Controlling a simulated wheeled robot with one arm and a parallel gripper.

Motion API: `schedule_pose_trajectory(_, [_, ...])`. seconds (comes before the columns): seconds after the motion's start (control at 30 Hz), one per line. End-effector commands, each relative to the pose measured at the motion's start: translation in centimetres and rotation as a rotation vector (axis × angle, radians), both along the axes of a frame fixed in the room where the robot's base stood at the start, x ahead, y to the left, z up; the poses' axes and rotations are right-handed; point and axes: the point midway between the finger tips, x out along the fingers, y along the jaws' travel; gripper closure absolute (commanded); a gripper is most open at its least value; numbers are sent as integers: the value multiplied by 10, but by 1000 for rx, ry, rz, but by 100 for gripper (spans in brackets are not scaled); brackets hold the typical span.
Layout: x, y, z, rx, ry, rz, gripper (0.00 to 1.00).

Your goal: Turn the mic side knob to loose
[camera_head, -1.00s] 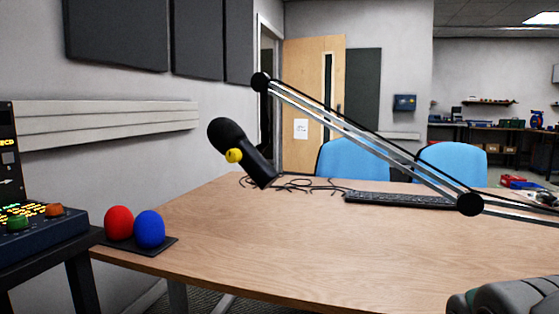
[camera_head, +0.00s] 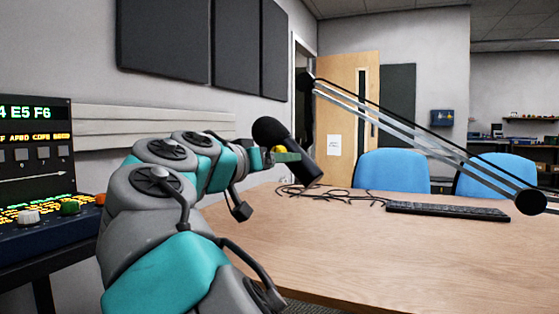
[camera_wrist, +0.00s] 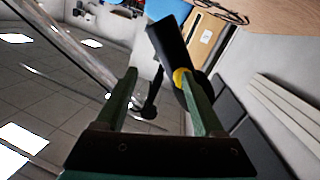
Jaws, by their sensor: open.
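The black microphone (camera_head: 307,168) hangs tilted over the table. Its yellow side knob (camera_head: 279,149) is partly covered by my gripper (camera_head: 288,157) in the head view. In the wrist view, the microphone (camera_wrist: 167,45) lies beyond my open gripper (camera_wrist: 159,74), whose green fingers stand well apart. The yellow knob (camera_wrist: 179,77) shows at the tip of the right finger, which hides part of it. It is not centred between the fingers. I cannot tell whether the finger touches it. Nothing is clasped.
The microphone's boom arm (camera_head: 430,145) slants down to the right. A keyboard (camera_head: 445,211) and loose cables (camera_head: 322,193) lie on the wooden table (camera_head: 390,260). A console with knobs (camera_head: 50,228) stands at left. Blue chairs (camera_head: 392,171) are behind the table.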

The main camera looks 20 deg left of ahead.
Motion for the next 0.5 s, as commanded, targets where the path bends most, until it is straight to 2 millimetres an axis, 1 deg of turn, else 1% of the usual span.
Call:
schedule_pose_trajectory(0.03, [-6,19,2,12,-26,31,30])
schedule_pose_trajectory(0.1, [-14,36,7,26,-55,58,30])
schedule_pose_trajectory(0.2, [-18,48,10,36,-76,78,30])
schedule_pose_trajectory(0.27, [-15,49,11,39,-79,81,30])
schedule_pose_trajectory(0.33, [-8,47,11,40,-78,80,30])
schedule_pose_trajectory(0.5, [19,42,10,38,-76,80,30])
